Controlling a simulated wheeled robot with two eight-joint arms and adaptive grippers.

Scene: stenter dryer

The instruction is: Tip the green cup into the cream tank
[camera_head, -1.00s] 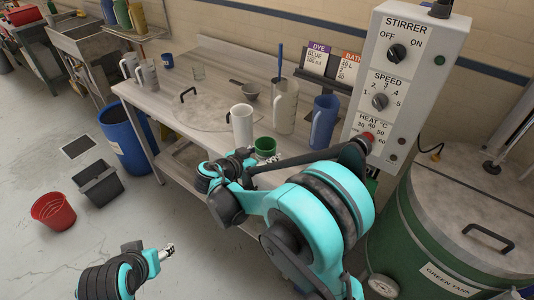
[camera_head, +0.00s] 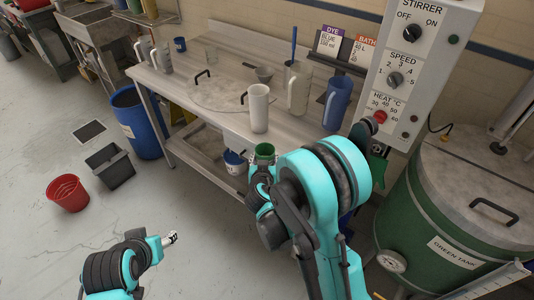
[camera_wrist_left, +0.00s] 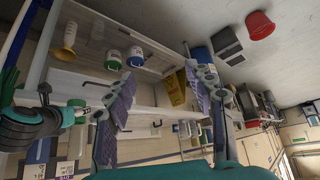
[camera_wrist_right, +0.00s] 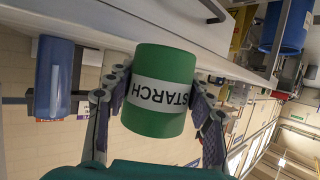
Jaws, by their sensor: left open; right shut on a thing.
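The green cup (camera_head: 264,151) is in my right gripper (camera_wrist_right: 158,88), in front of the bench's front edge. Its mouth faces up in the head view, and its contents cannot be made out. The right wrist view shows the cup (camera_wrist_right: 160,62) between both fingers, with a white STARCH label. My left gripper (camera_wrist_left: 160,68) is open and empty in the left wrist view; in the head view the left arm is low, over the floor. No tank marked cream can be made out. A tank labelled GREEN TANK (camera_head: 400,215) stands at the right with its lid on.
A blue barrel (camera_head: 137,125), grey bin (camera_head: 110,165) and red bucket (camera_head: 67,193) stand on the floor.

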